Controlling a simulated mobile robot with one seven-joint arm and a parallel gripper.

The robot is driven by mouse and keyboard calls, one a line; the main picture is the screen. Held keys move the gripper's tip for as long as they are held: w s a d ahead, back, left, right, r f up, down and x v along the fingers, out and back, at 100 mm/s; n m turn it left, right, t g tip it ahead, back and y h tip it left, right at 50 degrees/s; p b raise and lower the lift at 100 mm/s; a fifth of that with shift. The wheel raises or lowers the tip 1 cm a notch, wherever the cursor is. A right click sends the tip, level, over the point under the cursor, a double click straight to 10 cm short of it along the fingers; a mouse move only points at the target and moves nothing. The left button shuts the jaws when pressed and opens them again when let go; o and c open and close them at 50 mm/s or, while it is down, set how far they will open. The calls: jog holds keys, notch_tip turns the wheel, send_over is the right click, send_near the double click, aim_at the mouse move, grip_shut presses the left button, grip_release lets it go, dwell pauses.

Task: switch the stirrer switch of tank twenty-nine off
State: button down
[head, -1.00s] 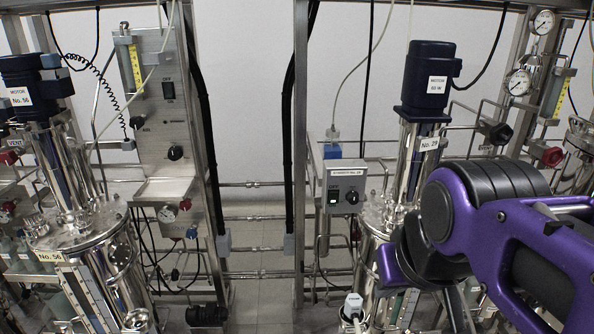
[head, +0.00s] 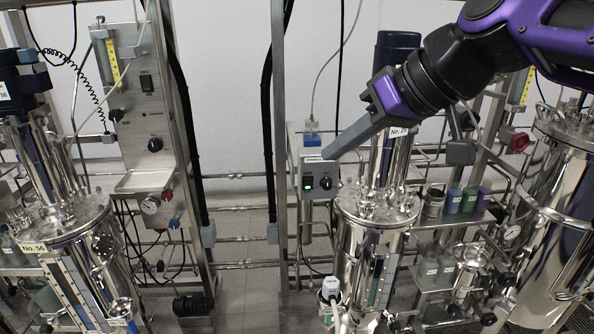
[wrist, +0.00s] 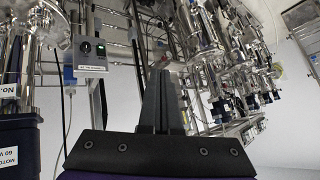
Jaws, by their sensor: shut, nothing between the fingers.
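The stirrer switch box (head: 317,178) is a small grey box on the frame left of tank twenty-nine (head: 372,250). It carries a black rotary knob (head: 325,183) and a lit green lamp (head: 308,183). The knob's pointer is too small to read. In the wrist view the box (wrist: 90,57) is upside down at the upper left, with its knob (wrist: 85,46) facing me. My gripper (head: 329,154) is shut and empty, its fingertips overlapping the box's top right corner in the head view. In the wrist view the fingertips (wrist: 160,73) appear apart from the knob.
The motor (head: 397,48) and a steel column rise close behind my gripper. A vertical frame post (head: 279,110) stands left of the box. Tank No. 56 (head: 75,235) and its panel (head: 150,90) are at the left. Bottles (head: 453,200) stand on a shelf at the right.

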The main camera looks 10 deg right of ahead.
jog(key=w+a+r+n+y, duration=0.2)
jog(key=w+r+n, duration=0.1)
jog(key=w+r, duration=0.3)
jog(key=w+a+r+n+y, duration=0.2)
jog(key=w+a+r+n, duration=0.15)
jog(key=r, duration=0.45)
jog(key=w+a+r+n+t+h, duration=0.1)
jog(key=w+a+r+n, duration=0.1)
jog(key=a+r+n, duration=0.35)
jog(key=w+d+f+h+p, duration=0.1)
jog(key=d+f+h, duration=0.2)
jog(key=f, duration=0.7)
jog(key=w+d+f+g+h+p, duration=0.1)
jog(key=d+f+h, duration=0.2)
jog(key=f, duration=0.6)
jog(key=w+d+f+n+h+p, duration=0.1)
jog(key=w+d+f+h+p, duration=0.1)
jog(key=f, duration=0.8)
jog(key=shift+d+f+g+h, duration=0.4)
jog(key=shift+d+h, duration=0.4)
jog(key=shift+d, duration=0.4)
